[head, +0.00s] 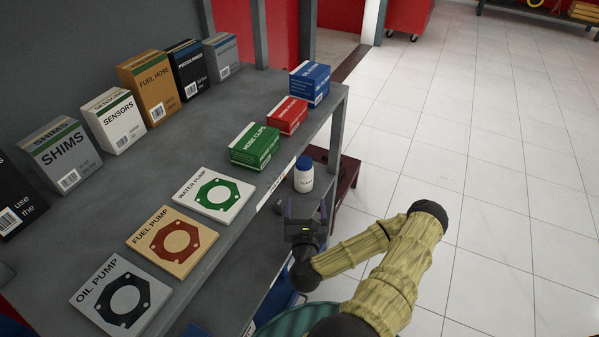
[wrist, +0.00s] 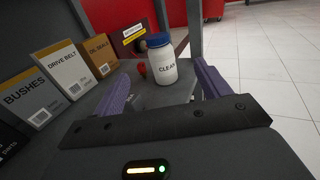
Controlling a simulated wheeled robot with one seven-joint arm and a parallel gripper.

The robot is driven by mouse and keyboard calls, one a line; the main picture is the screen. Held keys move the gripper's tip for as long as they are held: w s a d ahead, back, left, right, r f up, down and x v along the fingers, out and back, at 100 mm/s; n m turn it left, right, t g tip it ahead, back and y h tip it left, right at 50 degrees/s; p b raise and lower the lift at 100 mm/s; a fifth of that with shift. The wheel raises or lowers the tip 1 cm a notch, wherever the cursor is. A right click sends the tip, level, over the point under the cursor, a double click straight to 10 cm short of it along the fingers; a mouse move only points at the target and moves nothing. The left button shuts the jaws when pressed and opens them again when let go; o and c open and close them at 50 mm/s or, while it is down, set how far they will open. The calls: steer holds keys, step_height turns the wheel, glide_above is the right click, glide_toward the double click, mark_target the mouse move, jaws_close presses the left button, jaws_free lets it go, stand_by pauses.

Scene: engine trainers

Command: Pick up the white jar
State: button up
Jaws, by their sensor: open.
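Nothing is held.
A red object (wrist: 141,69) sits close left of the jar. Boxes marked "Drive Belt" (wrist: 65,69) and "Oil Seal" (wrist: 100,57) stand left on the lower shelf. The upper shelf (head: 215,255) overhangs and carries boxes and pump gasket cards. Open tiled floor (head: 480,200) lies right.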

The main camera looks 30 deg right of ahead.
stand_by(0.3)
steer(key=b, duration=0.6)
glide_toward(304, 168)
steer(key=x, duration=0.6)
steer(key=shift+s+d, duration=0.15)
steer(key=shift+d, duration=0.1)
steer(key=shift+a+b+x, duration=0.25)
steer(key=shift+b+x, duration=0.7)
steer(key=shift+x, duration=1.7)
steer(key=shift+f, duration=0.1)
